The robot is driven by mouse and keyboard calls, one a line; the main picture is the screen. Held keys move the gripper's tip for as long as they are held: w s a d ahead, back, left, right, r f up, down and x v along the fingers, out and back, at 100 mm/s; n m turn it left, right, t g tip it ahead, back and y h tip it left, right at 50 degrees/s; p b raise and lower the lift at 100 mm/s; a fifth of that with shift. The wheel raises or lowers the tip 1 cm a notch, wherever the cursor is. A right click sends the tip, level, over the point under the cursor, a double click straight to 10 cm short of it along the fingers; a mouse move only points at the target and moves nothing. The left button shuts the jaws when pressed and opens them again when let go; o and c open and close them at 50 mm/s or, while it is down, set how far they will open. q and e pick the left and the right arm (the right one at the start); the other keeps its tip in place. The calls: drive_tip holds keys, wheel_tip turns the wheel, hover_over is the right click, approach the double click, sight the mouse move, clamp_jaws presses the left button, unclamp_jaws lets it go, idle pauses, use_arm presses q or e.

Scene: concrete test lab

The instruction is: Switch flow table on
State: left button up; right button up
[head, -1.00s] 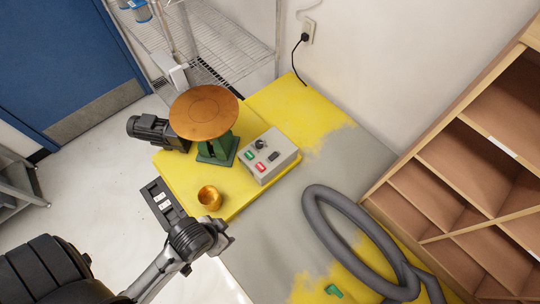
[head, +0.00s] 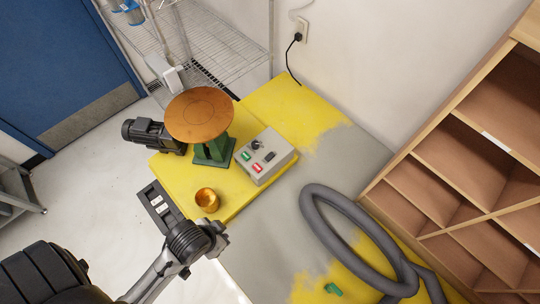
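The flow table has a round brown top (head: 199,115) on a green pedestal (head: 215,151), with a black motor (head: 150,133) at its left. Its grey control box (head: 265,157) stands to the right on the yellow base plate, with a green button (head: 246,155), a red button (head: 257,168) and dark switches on top. My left gripper (head: 160,206) is in front and to the left of the box, beside the brass cup, and touches no button. From this angle I cannot tell whether its fingers are apart. My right gripper is not in view.
A brass cup (head: 207,199) stands on the plate's front corner. A thick grey hose (head: 345,250) and a small green item (head: 333,289) lie on the yellow and grey table. Wooden shelves (head: 470,165) stand at right, a wire rack (head: 225,60) behind.

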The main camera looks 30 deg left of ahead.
use_arm(q)
clamp_jaws()
idle(1.1)
